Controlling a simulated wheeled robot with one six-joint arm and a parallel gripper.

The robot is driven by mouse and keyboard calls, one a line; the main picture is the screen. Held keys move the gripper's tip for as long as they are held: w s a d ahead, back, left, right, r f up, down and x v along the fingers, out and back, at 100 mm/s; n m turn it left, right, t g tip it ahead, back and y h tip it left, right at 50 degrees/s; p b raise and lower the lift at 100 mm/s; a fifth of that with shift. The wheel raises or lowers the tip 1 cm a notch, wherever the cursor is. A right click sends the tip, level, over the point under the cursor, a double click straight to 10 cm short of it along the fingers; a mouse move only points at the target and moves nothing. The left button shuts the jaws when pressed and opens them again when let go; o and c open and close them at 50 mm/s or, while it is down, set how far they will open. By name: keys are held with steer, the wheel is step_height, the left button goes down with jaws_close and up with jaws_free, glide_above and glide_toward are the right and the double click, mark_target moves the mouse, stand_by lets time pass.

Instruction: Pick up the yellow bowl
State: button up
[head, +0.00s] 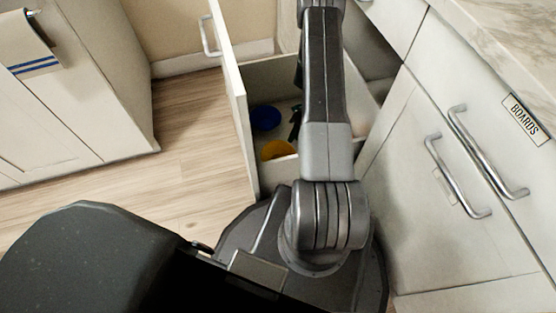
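The yellow bowl (277,150) lies inside an open drawer (245,120), near the drawer's near end. Only part of it shows; my arm covers its right side or stands close to it. My arm reaches up the picture over the drawer, to the right of the bowl. A black shape shows beside my arm inside the drawer; it may be part of my gripper, but I cannot tell. Whether my gripper is open or shut does not show.
A blue bowl (265,118) sits in the drawer just beyond the yellow one. White cabinets with handles and a BOARDS label (525,119) stand close on the right. A cabinet with a striped towel (27,45) is at left. Wood floor (190,130) between is clear.

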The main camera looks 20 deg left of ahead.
mark_target(288, 149)
steer(key=x, duration=0.2)
steer(key=b+x, duration=0.1)
steer(key=x, duration=0.2)
steer(key=b+x, duration=0.1)
steer(key=x, duration=0.2)
steer(key=shift+w+a+f, duration=0.1)
steer(key=shift+w+f, duration=0.2)
steer(key=shift+f, duration=0.05)
steer(key=shift+r, duration=0.1)
jaws_close()
